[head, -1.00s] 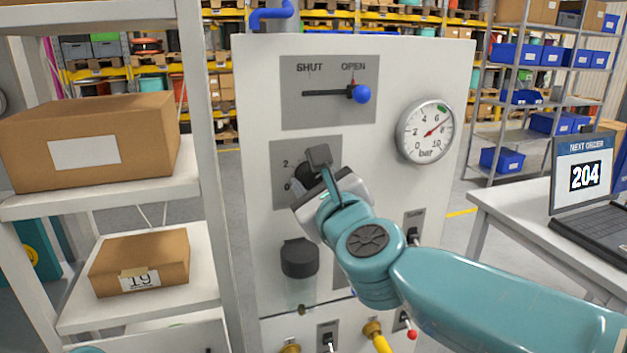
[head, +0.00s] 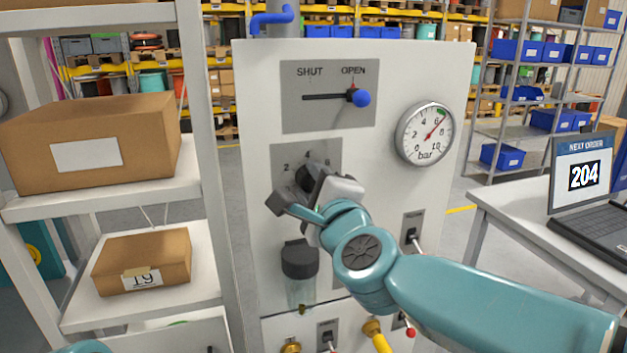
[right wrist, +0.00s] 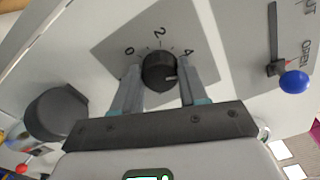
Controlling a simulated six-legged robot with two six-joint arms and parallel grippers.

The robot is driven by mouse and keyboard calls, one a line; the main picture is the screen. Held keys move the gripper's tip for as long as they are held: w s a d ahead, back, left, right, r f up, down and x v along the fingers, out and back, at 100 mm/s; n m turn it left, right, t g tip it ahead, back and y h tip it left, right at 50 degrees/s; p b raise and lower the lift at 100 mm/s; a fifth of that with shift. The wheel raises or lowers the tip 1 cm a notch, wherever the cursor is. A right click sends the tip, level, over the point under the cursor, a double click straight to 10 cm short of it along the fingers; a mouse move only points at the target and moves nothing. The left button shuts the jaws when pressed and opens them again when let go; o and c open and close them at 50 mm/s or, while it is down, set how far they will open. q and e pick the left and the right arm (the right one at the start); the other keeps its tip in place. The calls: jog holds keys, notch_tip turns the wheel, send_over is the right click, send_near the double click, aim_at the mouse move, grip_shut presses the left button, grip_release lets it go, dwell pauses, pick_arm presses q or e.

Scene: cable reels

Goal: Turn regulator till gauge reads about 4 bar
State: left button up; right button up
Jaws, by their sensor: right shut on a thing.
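The regulator knob (head: 308,175) is black and sits on a grey plate with numbers, left of centre on the white panel. My right gripper (head: 310,183) is shut on the knob and partly hides it in the head view. In the right wrist view both fingers (right wrist: 158,85) stand either side of the knob (right wrist: 158,68), whose white mark points right, a little past the 4. The round gauge (head: 425,134) is at the panel's upper right, and its red needle points up and right, slightly past 6. My left gripper does not show.
A blue-ended lever (head: 361,97) above the knob stands at OPEN. A dark-capped filter bowl (head: 299,260) hangs below the knob. A white shelf with cardboard boxes (head: 90,145) stands close on the left. A desk with a laptop (head: 584,190) is on the right.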

jog(key=n+p, duration=0.1)
jog(key=n, duration=0.3)
jog(key=shift+n, duration=0.3)
jog(key=shift+f+n+p, duration=0.15)
jog(key=shift+n+p, duration=0.3)
jog(key=shift+n, duration=0.85)
jog(key=shift+f+n+p, duration=0.1)
jog(key=shift+n+p, duration=0.35)
jog(key=shift+n, duration=0.85)
jog(key=o, duration=1.1)
jog(key=shift+s, duration=0.1)
jog(key=shift+c, duration=0.2)
